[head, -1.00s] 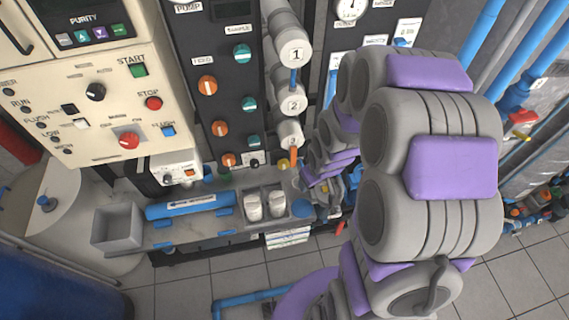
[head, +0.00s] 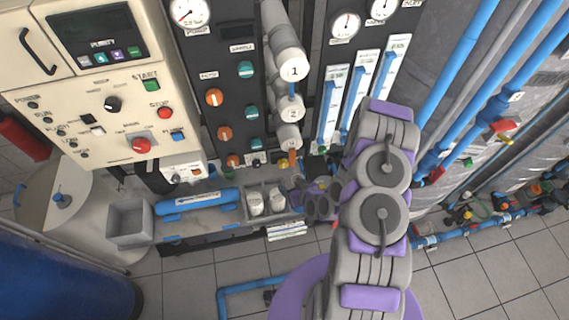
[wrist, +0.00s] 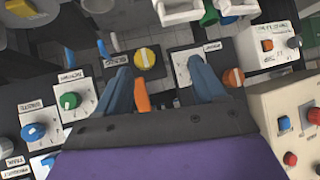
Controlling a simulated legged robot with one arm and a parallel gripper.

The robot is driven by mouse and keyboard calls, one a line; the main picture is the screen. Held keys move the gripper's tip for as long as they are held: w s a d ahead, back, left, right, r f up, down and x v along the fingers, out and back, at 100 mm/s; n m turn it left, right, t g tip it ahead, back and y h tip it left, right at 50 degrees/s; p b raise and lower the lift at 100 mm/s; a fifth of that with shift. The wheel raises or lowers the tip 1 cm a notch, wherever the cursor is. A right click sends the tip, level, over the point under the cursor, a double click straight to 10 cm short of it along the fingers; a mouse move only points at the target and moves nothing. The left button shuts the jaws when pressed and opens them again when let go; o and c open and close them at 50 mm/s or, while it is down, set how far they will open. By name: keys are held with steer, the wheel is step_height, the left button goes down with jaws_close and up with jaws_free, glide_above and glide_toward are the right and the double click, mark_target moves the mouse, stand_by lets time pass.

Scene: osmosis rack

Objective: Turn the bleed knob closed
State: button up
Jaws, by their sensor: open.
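In the wrist view, my gripper (wrist: 158,66) is open, its two blue-grey fingers spread and empty in front of the panel. A yellow round knob (wrist: 145,58) shows between the fingertips, nearer the left one. An orange lever (wrist: 141,95) stands between the fingers, closer to the camera. A white labelled plate (wrist: 184,66) lies by the right fingertip, which covers part of it.
A green knob (wrist: 69,100) and a blue knob (wrist: 33,131) sit left in the wrist view. An orange knob (wrist: 233,77) is just right of the right finger. In the head view, white numbered cylinders (head: 292,68) rise above the yellow knob, and a grey bin (head: 130,222) stands left.

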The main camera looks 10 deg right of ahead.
steer(key=s+m+t+p, duration=0.1)
steer(key=s+p, duration=0.1)
steer(key=m+t+h+b, duration=0.2)
steer(key=m+t+b, duration=0.1)
steer(key=b, duration=0.3)
glide_toward(284, 166)
steer(key=b+x, duration=0.3)
steer(key=x, duration=0.6)
steer(key=shift+w+b, duration=0.1)
steer(key=shift+b, duration=0.3)
steer(key=shift+c, duration=0.3)
steer(key=c, duration=1)
